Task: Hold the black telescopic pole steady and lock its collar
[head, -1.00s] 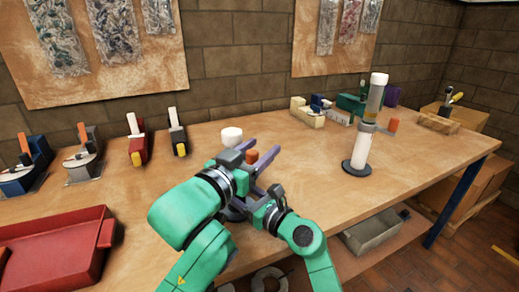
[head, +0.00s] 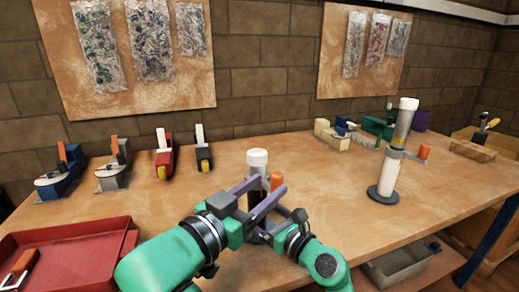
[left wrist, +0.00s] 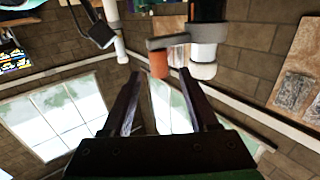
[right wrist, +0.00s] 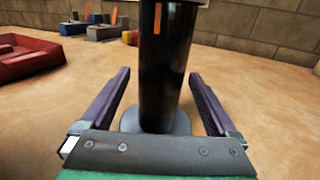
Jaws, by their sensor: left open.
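The black telescopic pole (head: 257,198) stands upright on the bench with a white cap (head: 257,157) and an orange collar lever (head: 276,181). My left gripper (head: 270,184) is open at collar height, its purple fingers reaching towards the pole. In the left wrist view the lever (left wrist: 158,64) lies ahead between the fingertips, with clear space to each finger; the grey collar (left wrist: 168,41) is beside it. My right gripper (right wrist: 158,72) is open low down, with a finger on either side of the pole's black tube (right wrist: 163,85) and a gap each side. The head view mostly hides it.
A second pole (head: 388,175), white below, stands on a dark base to the right. A red tray (head: 125,245) is at the front left. Several clamps line the back left, one red (head: 164,163).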

